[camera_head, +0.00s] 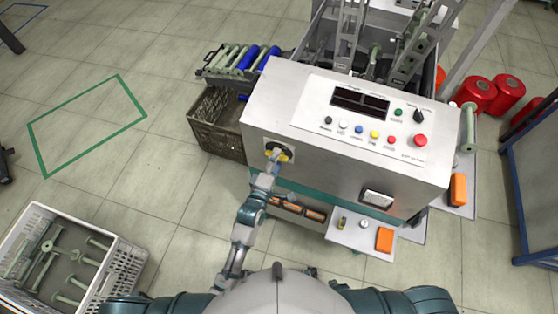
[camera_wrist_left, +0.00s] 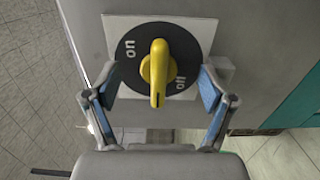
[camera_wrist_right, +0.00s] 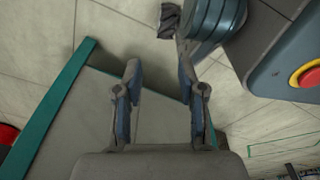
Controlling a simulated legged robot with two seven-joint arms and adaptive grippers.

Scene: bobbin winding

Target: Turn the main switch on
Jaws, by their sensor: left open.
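The main switch (camera_wrist_left: 158,72) is a yellow knob on a black round plate marked "on" and "off", set on the machine's front face. It also shows in the head view (camera_head: 281,150) at the machine's left end. In the left wrist view the knob points down toward me, between the two marks. My left gripper (camera_wrist_left: 158,95) is open, with one finger on each side of the dial and the knob between them, apart from both. In the head view the left gripper (camera_head: 272,164) is at the switch. My right gripper (camera_wrist_right: 160,75) is open and empty over the floor.
The machine (camera_head: 320,165) has a panel with several buttons and a red stop button (camera_head: 420,140). A brown crate (camera_head: 216,133) stands left of it. A white crate of bobbins (camera_head: 120,268) is at lower left. A red button (camera_wrist_right: 308,76) shows at the right wrist view's edge.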

